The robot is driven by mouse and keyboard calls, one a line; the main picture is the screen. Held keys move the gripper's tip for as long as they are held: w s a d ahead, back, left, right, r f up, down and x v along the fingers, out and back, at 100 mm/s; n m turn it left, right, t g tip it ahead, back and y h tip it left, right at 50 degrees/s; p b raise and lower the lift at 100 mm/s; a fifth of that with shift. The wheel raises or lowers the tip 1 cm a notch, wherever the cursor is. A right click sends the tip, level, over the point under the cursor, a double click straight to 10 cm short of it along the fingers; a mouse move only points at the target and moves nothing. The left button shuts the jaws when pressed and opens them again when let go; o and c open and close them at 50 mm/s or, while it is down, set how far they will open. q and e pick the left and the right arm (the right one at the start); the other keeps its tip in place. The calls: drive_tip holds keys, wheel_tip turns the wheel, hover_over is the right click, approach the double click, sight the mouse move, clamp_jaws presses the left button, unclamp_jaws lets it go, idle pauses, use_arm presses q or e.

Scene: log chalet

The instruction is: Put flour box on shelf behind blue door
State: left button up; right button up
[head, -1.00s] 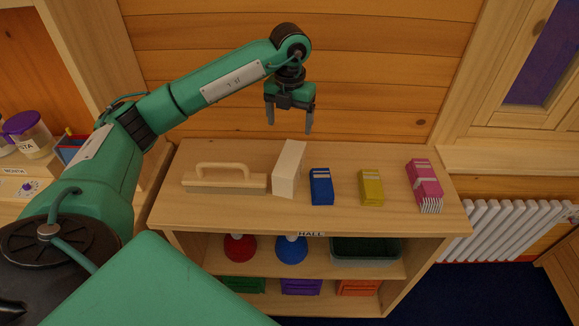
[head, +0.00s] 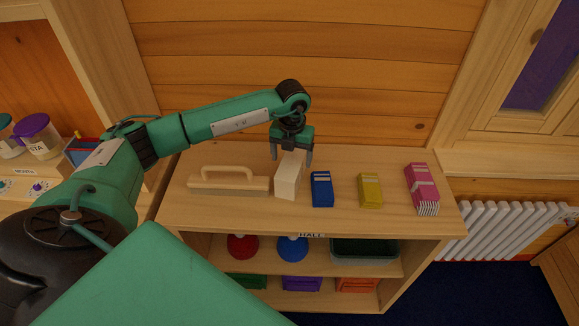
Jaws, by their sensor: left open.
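A plain cream-white box (head: 287,181), probably the flour box, stands upright on the top of a wooden shelf unit (head: 240,218). No label on it can be read. My left gripper (head: 291,157) is open and points down at the top of this box. Its two fingers are on either side of the upper part, and I cannot tell whether they touch it. No blue door is seen in this view. My right gripper is not in view.
A wooden float with a handle (head: 228,182) lies left of the box. Blue (head: 322,189), yellow (head: 370,190) and pink (head: 422,188) packets stand to the right. Lower shelves hold a red dome (head: 242,246), a blue dome (head: 292,248) and a dark tray (head: 365,250).

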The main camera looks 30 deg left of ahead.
sight(292, 161)
use_arm(q)
wheel_tip(292, 161, down, 2)
drive_tip(key=shift+p, duration=0.4)
drive_tip(key=shift+f, duration=0.55)
drive_tip(key=shift+r, duration=0.1)
drive_tip(key=c, duration=1.6)
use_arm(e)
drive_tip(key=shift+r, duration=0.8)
use_arm(q)
drive_tip(key=shift+r, duration=0.15)
